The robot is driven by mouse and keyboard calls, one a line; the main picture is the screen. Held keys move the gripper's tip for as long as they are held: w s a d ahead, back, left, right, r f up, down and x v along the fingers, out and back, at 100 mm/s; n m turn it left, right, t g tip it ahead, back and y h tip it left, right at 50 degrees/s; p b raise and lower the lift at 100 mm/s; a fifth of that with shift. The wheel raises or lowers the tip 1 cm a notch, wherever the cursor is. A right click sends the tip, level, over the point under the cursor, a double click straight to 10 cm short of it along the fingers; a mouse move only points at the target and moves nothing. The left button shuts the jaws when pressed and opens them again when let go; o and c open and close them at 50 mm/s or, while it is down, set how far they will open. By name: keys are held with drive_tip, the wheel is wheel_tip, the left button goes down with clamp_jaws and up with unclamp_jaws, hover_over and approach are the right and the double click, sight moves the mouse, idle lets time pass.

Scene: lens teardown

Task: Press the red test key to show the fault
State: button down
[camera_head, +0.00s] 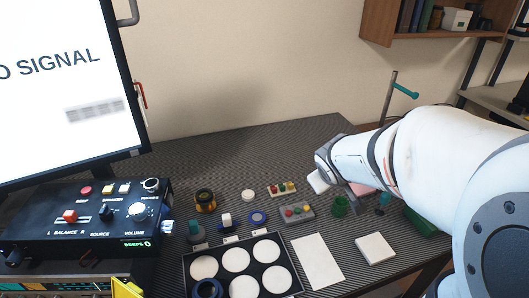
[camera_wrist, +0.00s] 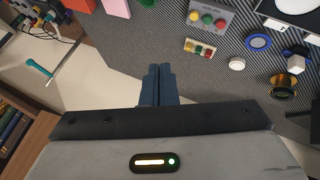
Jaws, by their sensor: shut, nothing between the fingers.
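My gripper (camera_wrist: 158,72) is shut and empty in the wrist view, its fingertips over the table's far edge. It is apart from every button. A grey button box (camera_wrist: 224,6) with green, yellow and red buttons shows at the top; it is also mid-table in the head view (camera_head: 297,220). A small pale strip (camera_wrist: 188,44) beside it carries coloured buttons too. In the head view, a black console (camera_head: 110,228) at left has a red button (camera_head: 85,190) and a red knob (camera_head: 70,215). I cannot tell which red one is the test key.
A monitor (camera_head: 60,90) reading "NO SIGNAL" stands at left. A black tray (camera_head: 237,250) with white discs, a blue ring (camera_head: 257,217), a green cup (camera_head: 340,206) and a white block (camera_head: 375,249) stand on the table. A wall shelf (camera_head: 430,40) hangs at the upper right.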

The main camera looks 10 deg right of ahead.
drive_tip(key=w+a+f+n+t+y+b, duration=0.1)
drive_tip(key=w+a+f+n+t+y, duration=0.1)
drive_tip(key=w+f+n, duration=0.4)
drive_tip(key=n+y+b, duration=0.2)
drive_tip(key=n+y, duration=0.1)
drive_tip(key=y, duration=0.2)
hover_over(288, 212)
drive_tip(key=s, duration=0.1)
wheel_tip(288, 212, down, 5)
drive_tip(key=shift+d+g, duration=0.4)
wheel_tip(288, 212, down, 8)
drive_tip(key=b, duration=0.8)
drive_tip(key=shift+f+b, duration=0.15)
drive_tip(key=shift+b, duration=0.15)
drive_tip(key=shift+f, duration=0.25)
drive_tip(key=shift+f+h+b, duration=0.3)
drive_tip(key=shift+f, duration=0.1)
